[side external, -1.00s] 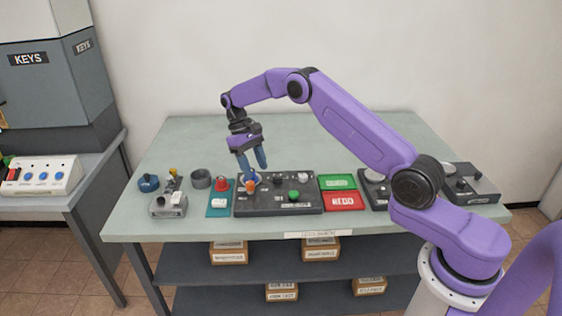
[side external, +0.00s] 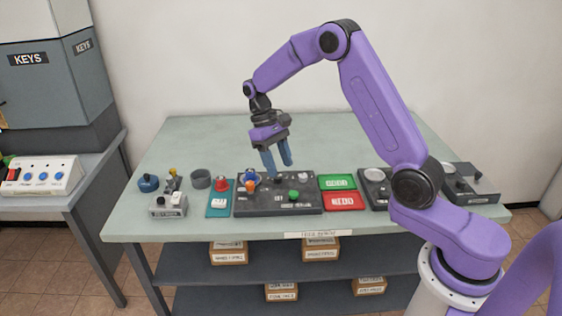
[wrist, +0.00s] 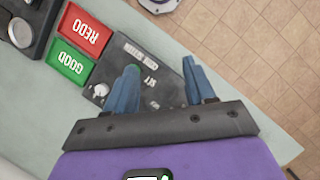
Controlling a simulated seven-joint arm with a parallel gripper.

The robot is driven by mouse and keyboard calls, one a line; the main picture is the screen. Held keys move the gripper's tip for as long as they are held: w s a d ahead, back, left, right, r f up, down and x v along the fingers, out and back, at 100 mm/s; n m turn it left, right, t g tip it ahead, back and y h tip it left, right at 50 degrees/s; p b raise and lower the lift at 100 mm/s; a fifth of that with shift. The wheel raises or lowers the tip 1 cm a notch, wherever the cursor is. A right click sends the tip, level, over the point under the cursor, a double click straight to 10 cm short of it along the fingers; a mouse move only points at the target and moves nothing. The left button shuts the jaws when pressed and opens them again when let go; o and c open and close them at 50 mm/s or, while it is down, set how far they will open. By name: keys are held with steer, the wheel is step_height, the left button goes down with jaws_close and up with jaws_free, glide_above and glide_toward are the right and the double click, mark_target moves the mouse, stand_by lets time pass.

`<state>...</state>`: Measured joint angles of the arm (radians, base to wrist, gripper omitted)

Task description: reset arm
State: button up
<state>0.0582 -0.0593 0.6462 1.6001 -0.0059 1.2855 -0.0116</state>
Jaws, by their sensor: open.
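My purple arm reaches in from the right, and my gripper (side external: 279,167) hangs over the dark panel (side external: 262,208) on the bench. Its two blue fingers point down, apart, with nothing between them. The wrist view also shows my gripper (wrist: 163,90) open and empty, the panel partly hidden behind the fingers. The fingertips appear above the panel's back part; the exact height is hard to tell.
A green GOOD tray (side external: 337,182) and a red REDO tray (side external: 345,201) lie right of the panel. The bench's back half is clear.

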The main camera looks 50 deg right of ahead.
steer(key=shift+s+r, duration=0.2)
steer(key=shift+s, duration=0.3)
steer(key=shift+a, duration=0.1)
steer(key=s+a+r+n+t+h, duration=0.1)
steer(key=s+a+r+n, duration=0.25)
steer(key=s, duration=0.25)
steer(key=s+a+r+n+t, duration=0.1)
steer(key=s+a+r+n, duration=0.1)
steer(key=s+a, duration=0.25)
steer(key=s+d+n+t+y, duration=0.1)
steer(key=s+n, duration=0.6)
steer(key=s, duration=1.3)
steer(key=shift+s+d+r+t, duration=0.15)
steer(key=shift+d+r+t, duration=0.3)
steer(key=shift+t, duration=0.35)
steer(key=shift+f, duration=0.1)
